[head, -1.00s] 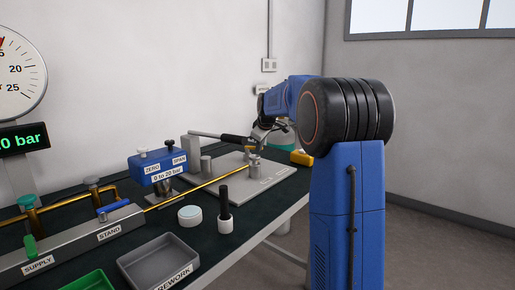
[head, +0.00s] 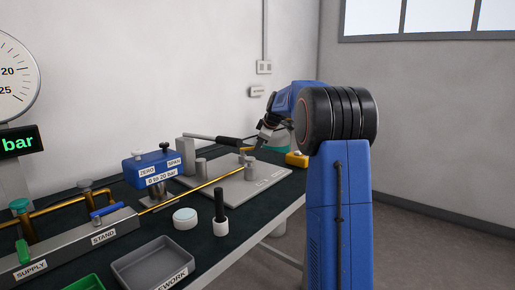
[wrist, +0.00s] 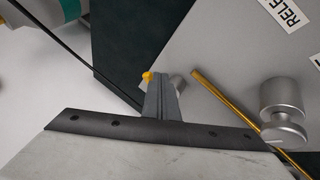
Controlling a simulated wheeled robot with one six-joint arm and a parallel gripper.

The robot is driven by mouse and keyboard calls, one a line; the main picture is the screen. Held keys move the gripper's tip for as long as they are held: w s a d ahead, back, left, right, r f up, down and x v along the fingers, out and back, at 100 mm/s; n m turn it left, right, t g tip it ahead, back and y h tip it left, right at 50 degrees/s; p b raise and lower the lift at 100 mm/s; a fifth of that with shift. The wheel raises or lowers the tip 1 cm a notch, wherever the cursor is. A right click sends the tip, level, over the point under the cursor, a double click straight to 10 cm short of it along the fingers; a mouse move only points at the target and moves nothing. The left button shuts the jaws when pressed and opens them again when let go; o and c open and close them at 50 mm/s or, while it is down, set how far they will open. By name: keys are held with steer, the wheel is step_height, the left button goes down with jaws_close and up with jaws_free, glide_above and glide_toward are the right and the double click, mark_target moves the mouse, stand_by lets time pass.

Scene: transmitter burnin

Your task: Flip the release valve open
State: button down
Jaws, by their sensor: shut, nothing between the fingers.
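The release valve sits on the grey plate (head: 235,187) at the far end of the bench. Its small yellow lever (head: 245,151) shows at the top of a metal fitting, at the end of the brass pipe (head: 205,185). My gripper (head: 260,146) is just above and beside this lever. In the wrist view my gripper (wrist: 160,95) is shut and empty. The yellow lever tip (wrist: 148,77) shows right at the fingertips, partly hidden by them. I cannot tell whether they touch. A label starting "RELE" (wrist: 284,12) lies on the plate.
A black-handled bar (head: 228,141) lies behind the valve. A yellow box (head: 297,159) stands at its right. A metal knob (wrist: 283,100) stands by the pipe. The blue transmitter (head: 152,169), a black-and-white tool (head: 220,222) and a rework tray (head: 150,262) are nearer.

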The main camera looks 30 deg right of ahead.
steer(key=w+n+y, duration=0.1)
steer(key=d+n+y, duration=0.1)
steer(key=n, duration=0.1)
steer(key=shift+w+d+n, duration=0.25)
steer(key=shift+w+n, duration=0.05)
steer(key=shift+w, duration=0.1)
steer(key=shift+w+d+f+n+g+y, duration=0.1)
steer(key=shift+w+n+g+y, duration=0.15)
steer(key=shift+n+y, duration=0.25)
steer(key=shift+w+d+n+g+y, duration=0.15)
steer(key=shift+n+g+y, duration=0.15)
steer(key=shift+n, duration=0.4)
steer(key=shift+w+n+g+y, duration=0.25)
steer(key=shift+w+n+y, duration=0.15)
steer(key=shift+n, duration=0.3)
steer(key=shift+w, duration=0.35)
steer(key=shift+w+r, duration=0.2)
steer(key=shift+r, duration=0.15)
steer(key=shift+s, duration=0.1)
